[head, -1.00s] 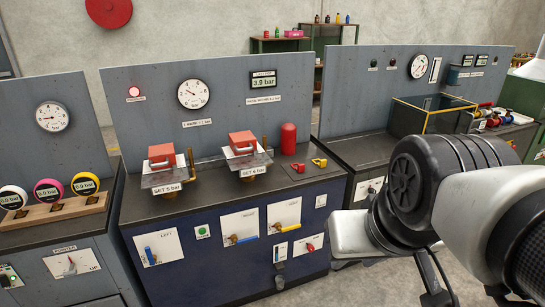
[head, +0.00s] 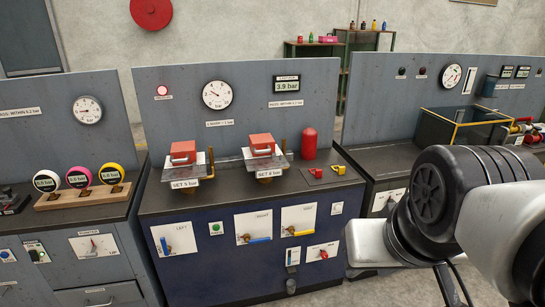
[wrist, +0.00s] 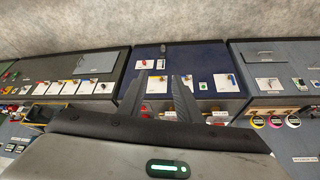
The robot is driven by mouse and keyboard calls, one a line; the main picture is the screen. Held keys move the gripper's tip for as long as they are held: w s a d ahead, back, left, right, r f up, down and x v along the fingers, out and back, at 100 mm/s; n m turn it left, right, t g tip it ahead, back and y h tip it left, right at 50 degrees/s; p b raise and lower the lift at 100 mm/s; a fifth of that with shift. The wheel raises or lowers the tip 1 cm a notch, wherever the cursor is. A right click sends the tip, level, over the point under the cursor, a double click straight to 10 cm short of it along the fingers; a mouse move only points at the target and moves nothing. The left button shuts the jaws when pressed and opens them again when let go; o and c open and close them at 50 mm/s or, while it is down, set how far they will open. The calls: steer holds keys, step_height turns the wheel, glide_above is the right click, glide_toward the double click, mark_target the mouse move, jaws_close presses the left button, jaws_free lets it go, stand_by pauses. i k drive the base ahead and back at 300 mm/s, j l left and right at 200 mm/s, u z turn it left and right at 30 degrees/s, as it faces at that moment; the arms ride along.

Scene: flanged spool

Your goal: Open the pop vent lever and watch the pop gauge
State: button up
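No label reading pop vent is legible on the middle blue bench. Its front carries a plate marked LEFT with a blue lever (head: 165,246) hanging down, a plate with a blue lever (head: 258,239) lying level, and one with a yellow lever (head: 299,232) about level. A smaller plate has a red lever (head: 323,254). A round gauge (head: 217,95) is on the panel above, its needle towards upper left; a display (head: 287,85) beside it reads 3.9 bar. My gripper (wrist: 160,76) is open and empty in the wrist view, fingers apart, touching no lever.
Two red-topped units (head: 183,153) and (head: 262,145), marked SET 5 bar and SET 8 bar, stand on the bench with a red cylinder (head: 309,143). A lit red lamp (head: 162,90) is on the panel. Side benches flank it. My arm covers the lower right.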

mark_target(291, 229)
steer(key=i+l+u, duration=0.1)
steer(key=i+u, duration=0.35)
steer(key=i, duration=0.45)
